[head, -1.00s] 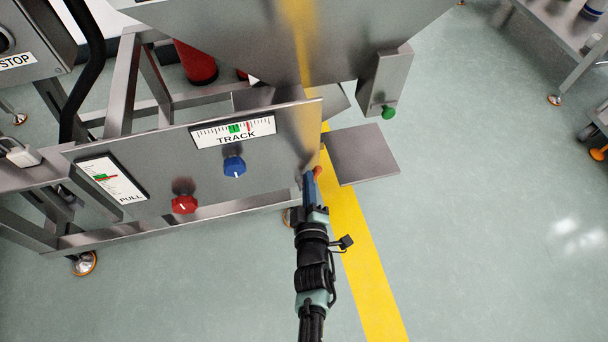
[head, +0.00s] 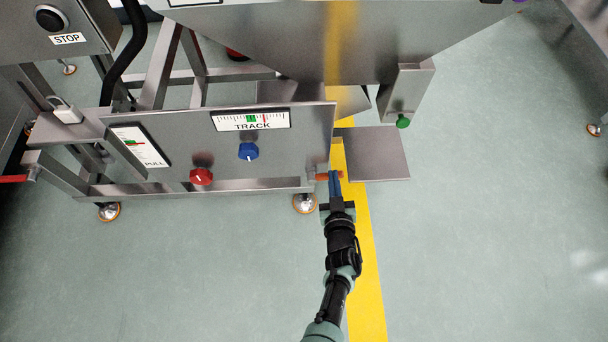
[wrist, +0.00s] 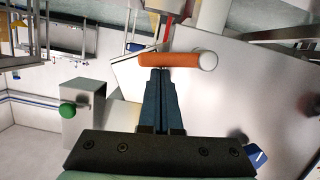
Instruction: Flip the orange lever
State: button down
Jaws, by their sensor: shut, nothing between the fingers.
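The orange lever (wrist: 170,59) lies across the upper middle of the wrist view, close to horizontal, with a pale round end at its right. In the head view the lever (head: 329,176) is small, at the lower right corner of the grey panel (head: 290,140). My gripper (wrist: 161,72) is shut with nothing between its fingers. Its tips are right at the lever's near side in the wrist view; I cannot tell whether they touch it. In the head view my gripper (head: 335,176) covers part of the lever.
The panel carries a blue knob (head: 249,151) and a red knob (head: 201,176). A flat grey plate (head: 378,155) juts out right of the lever. A green knob (head: 403,121) hangs under a box above it. The floor to the right is clear.

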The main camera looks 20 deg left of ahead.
jog(key=shift+d+f, duration=0.2)
jog(key=shift+f, duration=0.25)
jog(key=shift+w, duration=0.1)
dwell(0.5)
jog(key=s+d+r+p, duration=0.3)
jog(key=s+r+p, duration=0.3)
jog(key=s+p, duration=0.3)
jog(key=shift+s+r, duration=0.15)
jog(key=shift+r, duration=0.05)
dwell(0.5)
